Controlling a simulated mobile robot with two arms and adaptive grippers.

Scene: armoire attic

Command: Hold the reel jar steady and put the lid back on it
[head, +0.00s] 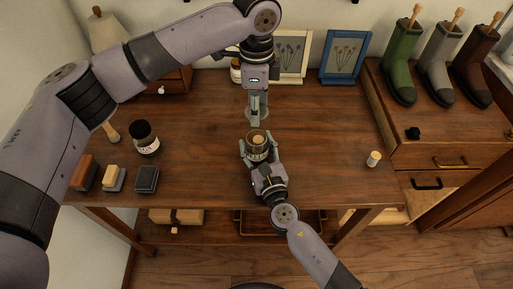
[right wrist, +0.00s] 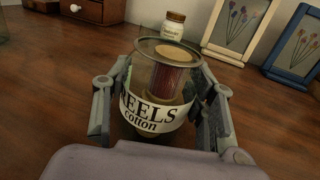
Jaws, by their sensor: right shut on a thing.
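The reel jar (head: 258,141) is a clear glass jar standing on the wooden table. In the right wrist view the reel jar (right wrist: 160,105) has a label reading "EELS cotton", and a dark red reel of thread with a pale round top shows inside. My right gripper (head: 257,152) is shut around the jar, a finger on each side; they also show in the right wrist view (right wrist: 160,115). My left gripper (head: 257,119) points down just behind the jar in the head view; whether its fingers hold anything is unclear. I cannot make out the jar's lid for certain.
A black-capped jar (head: 145,138), brushes (head: 114,179) and a dark pad (head: 146,179) are at left. A small pale-topped bottle (head: 374,159) stands at right. Picture frames (head: 345,57) line the back. A small black object (head: 413,133) lies on the boot cabinet.

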